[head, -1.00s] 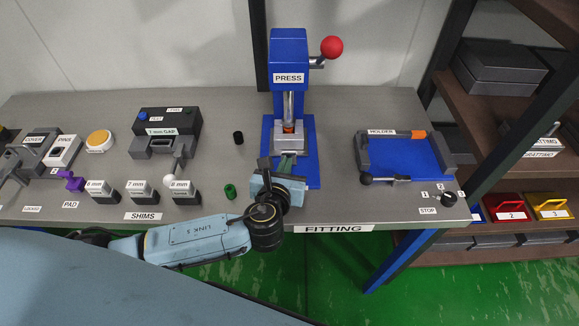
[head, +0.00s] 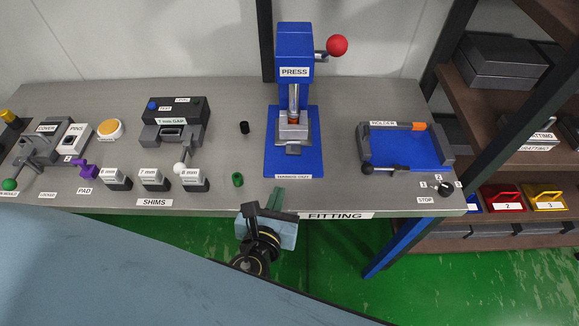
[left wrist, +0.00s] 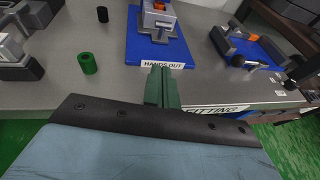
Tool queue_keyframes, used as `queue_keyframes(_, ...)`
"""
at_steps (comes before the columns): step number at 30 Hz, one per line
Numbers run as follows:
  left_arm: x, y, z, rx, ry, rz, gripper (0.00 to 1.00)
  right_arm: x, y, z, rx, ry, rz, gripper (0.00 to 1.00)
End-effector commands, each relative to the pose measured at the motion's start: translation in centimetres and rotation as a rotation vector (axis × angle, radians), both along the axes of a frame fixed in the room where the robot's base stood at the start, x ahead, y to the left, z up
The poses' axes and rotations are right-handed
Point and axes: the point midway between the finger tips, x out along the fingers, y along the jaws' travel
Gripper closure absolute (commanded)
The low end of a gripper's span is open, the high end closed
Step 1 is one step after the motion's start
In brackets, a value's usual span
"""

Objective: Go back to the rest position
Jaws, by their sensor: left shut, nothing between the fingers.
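My left gripper (head: 264,202) is at the front edge of the bench (head: 222,187), below the blue press base. Its green fingers are shut with nothing between them. In the left wrist view the fingers (left wrist: 161,88) point toward the "HANDS OUT" label on the press base (left wrist: 140,45). The press (head: 295,70) stands upright with a red-knobbed lever (head: 337,45). An orange part (left wrist: 158,6) sits in its grey fixture (left wrist: 160,22). My right gripper is not in either view.
A green ring (head: 238,179) and a black ring (head: 244,127) are on the bench left of the press. The blue holder (head: 400,150) and a rotary knob (head: 446,188) are to the right. Shim blocks (head: 155,180) line the front left. Shelving (head: 500,130) stands at the right.

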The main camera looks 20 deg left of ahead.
Motion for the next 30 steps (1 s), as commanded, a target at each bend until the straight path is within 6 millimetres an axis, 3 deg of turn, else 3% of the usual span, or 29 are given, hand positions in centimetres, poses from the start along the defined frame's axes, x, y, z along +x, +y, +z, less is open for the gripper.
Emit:
queue_keyframes(8, -0.2, 0.0, 0.1, -0.008, 0.002, 0.005, 1.00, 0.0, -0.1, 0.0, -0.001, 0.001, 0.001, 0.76)
queue_keyframes(11, -0.2, 0.3, 0.0, -0.102, 0.021, 0.060, 1.00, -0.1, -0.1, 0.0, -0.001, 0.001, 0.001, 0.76)
queue_keyframes(17, -1.4, 2.7, -0.8, -0.663, 0.123, 0.446, 1.00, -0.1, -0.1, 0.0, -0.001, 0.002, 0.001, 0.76)
queue_keyframes(24, -5.5, 5.7, -2.1, -1.421, 0.161, 1.131, 1.00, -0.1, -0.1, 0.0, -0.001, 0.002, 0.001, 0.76)
queue_keyframes(30, -8.6, 6.9, -2.1, -1.784, 0.106, 1.571, 1.00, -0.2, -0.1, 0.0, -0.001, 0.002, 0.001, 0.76)
